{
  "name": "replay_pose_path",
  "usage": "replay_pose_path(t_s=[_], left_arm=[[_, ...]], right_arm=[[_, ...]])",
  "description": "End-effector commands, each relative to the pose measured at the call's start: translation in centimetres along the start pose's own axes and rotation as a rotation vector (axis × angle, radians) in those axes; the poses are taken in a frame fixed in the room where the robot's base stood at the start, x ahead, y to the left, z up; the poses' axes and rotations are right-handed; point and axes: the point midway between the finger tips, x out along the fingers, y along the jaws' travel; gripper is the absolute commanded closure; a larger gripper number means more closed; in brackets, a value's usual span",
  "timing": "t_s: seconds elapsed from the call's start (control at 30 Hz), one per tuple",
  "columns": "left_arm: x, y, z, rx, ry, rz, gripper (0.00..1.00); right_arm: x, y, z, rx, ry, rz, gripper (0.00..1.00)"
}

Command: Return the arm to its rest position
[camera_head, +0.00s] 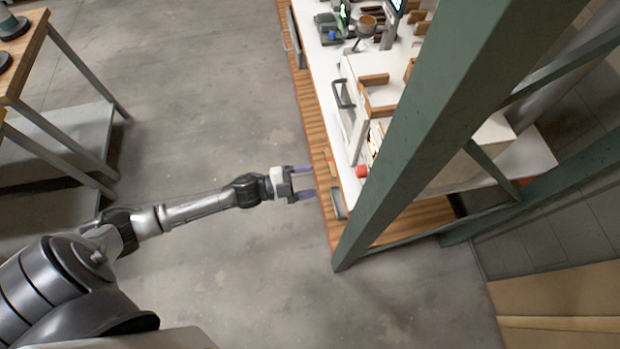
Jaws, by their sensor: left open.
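My left arm reaches in from the lower left across the grey floor. My left gripper (303,182) is at its end, close to the wooden front edge of the workbench (312,110). Its two purplish fingers are apart and point right, with nothing seen between them. My right gripper is not in view.
A green metal post (440,110) crosses the right side and hides part of the bench. A small red object (361,171) sits on the bench near the gripper. A wooden table (28,55) stands at upper left. The floor (200,90) between is clear.

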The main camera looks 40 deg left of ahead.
Motion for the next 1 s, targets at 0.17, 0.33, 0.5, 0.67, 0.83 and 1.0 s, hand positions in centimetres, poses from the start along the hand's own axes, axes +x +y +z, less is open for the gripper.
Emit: replay_pose_path(t_s=[0.17,0.33,0.5,0.67,0.83,1.0], left_arm=[[0.0,0.0,0.0,0.001,0.000,0.000,0.35],[0.0,0.0,0.0,0.001,0.000,0.000,0.35],[0.0,0.0,0.5,0.005,-0.028,-0.001,0.35],[-0.3,-0.2,3.5,0.006,-0.219,-0.011,0.35],[-1.9,-0.8,7.4,-0.023,-0.552,-0.034,0.35],[-3.9,-2.2,8.1,-0.077,-0.848,-0.067,0.35]], right_arm=[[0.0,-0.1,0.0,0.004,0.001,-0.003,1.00],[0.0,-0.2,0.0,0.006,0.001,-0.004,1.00],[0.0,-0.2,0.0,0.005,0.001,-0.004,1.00],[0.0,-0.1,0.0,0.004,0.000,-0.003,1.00],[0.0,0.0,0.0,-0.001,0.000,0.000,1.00],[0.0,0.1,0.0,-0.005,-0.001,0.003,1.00]])
